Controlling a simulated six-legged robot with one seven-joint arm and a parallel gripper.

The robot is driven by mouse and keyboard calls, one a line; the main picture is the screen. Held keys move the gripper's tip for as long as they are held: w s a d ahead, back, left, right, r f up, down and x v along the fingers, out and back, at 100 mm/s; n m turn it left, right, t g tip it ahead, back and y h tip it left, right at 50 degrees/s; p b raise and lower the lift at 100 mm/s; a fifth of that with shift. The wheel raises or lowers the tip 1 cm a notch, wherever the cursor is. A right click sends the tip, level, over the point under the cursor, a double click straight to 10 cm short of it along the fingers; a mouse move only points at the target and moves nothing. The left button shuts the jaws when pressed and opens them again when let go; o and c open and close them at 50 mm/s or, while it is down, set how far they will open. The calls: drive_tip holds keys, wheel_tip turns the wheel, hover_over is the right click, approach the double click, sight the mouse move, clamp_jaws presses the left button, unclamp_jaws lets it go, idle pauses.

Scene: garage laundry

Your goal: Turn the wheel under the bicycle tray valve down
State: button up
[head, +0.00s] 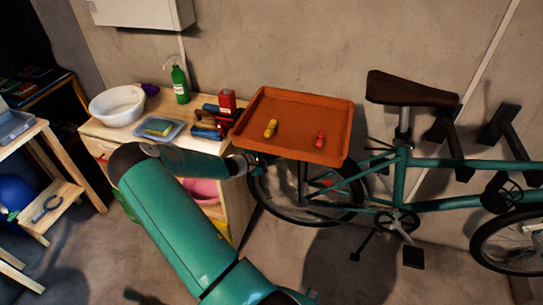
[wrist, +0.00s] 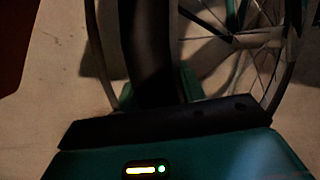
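The teal bicycle (head: 440,163) stands along the wall. Its rear wheel (head: 275,209) is under the orange tray, which hides the wheel's top. A small red spot (head: 327,183) shows near the wheel's hub; I cannot tell what it is. I cannot make out the valve in either view. In the wrist view, spokes and a hub (wrist: 258,37) are close in front of my gripper. That view is dark, and contact is unclear.
The orange tray (head: 293,98) holds a yellow item (head: 270,128) and a red item (head: 320,139). A wooden bench (head: 98,129) on the left carries a white bowl (head: 117,105), a green bottle (head: 180,85) and tools. Floor in front of the bicycle is clear.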

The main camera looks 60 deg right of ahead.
clamp_jaws()
drive_tip(key=shift+w+a+f+n+g, duration=0.2)
drive_tip(key=shift+w+f+n+g, duration=0.25)
drive_tip(key=shift+w+f, duration=0.6)
drive_tip(key=o, duration=1.2)
unclamp_jaws()
drive_tip(key=shift+w, duration=0.1)
drive_tip(key=shift+a+r, duration=0.1)
drive_tip(key=v, duration=1.3)
drive_tip(key=shift+a, duration=0.35)
